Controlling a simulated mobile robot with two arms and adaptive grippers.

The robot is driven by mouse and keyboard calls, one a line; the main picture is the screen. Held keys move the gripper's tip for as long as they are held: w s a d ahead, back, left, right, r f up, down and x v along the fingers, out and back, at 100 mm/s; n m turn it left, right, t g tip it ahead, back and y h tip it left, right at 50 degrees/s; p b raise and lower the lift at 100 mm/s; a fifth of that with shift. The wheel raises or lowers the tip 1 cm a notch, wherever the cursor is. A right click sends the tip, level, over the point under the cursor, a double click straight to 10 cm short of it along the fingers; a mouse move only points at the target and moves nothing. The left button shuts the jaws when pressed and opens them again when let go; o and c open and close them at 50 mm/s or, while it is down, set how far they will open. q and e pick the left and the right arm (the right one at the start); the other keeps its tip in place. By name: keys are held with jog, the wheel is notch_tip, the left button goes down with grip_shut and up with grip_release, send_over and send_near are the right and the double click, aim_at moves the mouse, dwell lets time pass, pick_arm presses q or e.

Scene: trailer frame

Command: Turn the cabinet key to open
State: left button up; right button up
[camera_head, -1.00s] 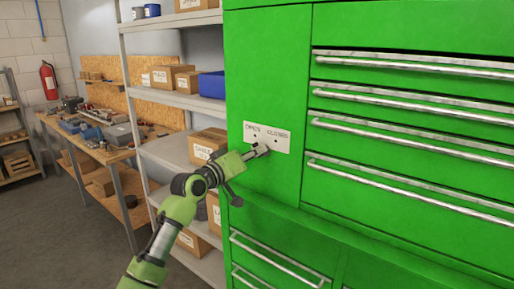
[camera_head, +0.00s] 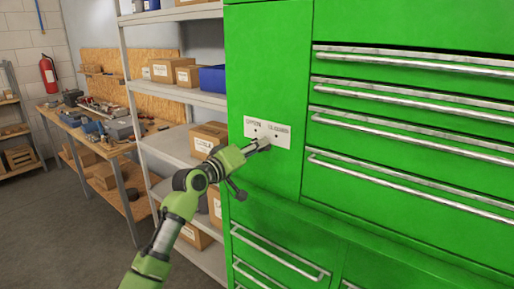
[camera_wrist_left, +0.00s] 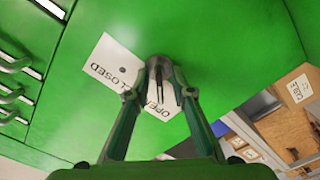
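The green cabinet (camera_head: 270,50) carries a white plate (camera_head: 282,141) lettered OPEN on the left and CLOSED on the right in the head view. The plate also shows, turned upside down, in the left wrist view (camera_wrist_left: 105,68). My left gripper (camera_head: 265,144) has its tips at the plate's lower middle. My right gripper is not in view.
Cabinet drawers with metal handles (camera_head: 410,90) are to the right and below. A metal shelf with boxes (camera_head: 208,138) and a blue bin (camera_head: 212,79) stands left of the cabinet. A workbench (camera_head: 112,150) is farther left. The floor (camera_head: 75,230) at left is clear.

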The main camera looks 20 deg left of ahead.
pick_arm(q)
jog(key=shift+s, duration=0.1)
jog(key=v, duration=1.2)
dwell(0.4)
